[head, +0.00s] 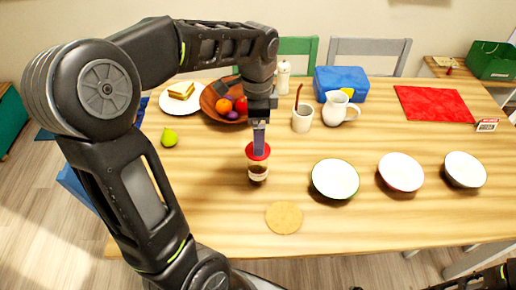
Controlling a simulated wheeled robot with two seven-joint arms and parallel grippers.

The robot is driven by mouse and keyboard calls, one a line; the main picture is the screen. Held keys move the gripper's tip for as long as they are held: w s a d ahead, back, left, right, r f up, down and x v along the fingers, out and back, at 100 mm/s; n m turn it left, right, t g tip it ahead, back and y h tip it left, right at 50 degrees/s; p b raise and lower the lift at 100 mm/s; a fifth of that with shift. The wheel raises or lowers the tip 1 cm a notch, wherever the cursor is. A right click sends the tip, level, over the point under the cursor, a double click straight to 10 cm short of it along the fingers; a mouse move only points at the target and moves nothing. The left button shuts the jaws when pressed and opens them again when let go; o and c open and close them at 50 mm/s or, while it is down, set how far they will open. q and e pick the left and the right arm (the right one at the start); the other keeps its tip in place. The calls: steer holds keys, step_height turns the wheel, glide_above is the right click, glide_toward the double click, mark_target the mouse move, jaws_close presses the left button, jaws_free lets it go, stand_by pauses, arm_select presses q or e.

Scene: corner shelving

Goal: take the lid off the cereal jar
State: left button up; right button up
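The cereal jar (258,173) stands upright on the wooden table, clear with dark contents low inside. Its red lid (251,154) is on top of the jar. My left gripper (259,150) points straight down at the lid, its fingers overlapping the lid's middle in the picture. I see the fingers edge-on, so I cannot tell whether they are open or shut, or whether they touch the lid. My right gripper is not in view; only a bit of my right arm shows at the bottom right corner.
A round cork mat (284,217) lies in front of the jar. Several bowls, the nearest one green-rimmed (335,179), stand to the right. A mug (302,119) and a white pitcher (339,108) stand behind right, a fruit bowl (207,104) behind left. The front right tabletop is clear.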

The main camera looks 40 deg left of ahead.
arm_select(q)
step_height(320, 180, down, 5)
steer(key=shift+f+p, duration=0.1)
steer(key=shift+p, duration=0.4)
steer(key=shift+c, duration=0.2)
steer(key=c, duration=1.4)
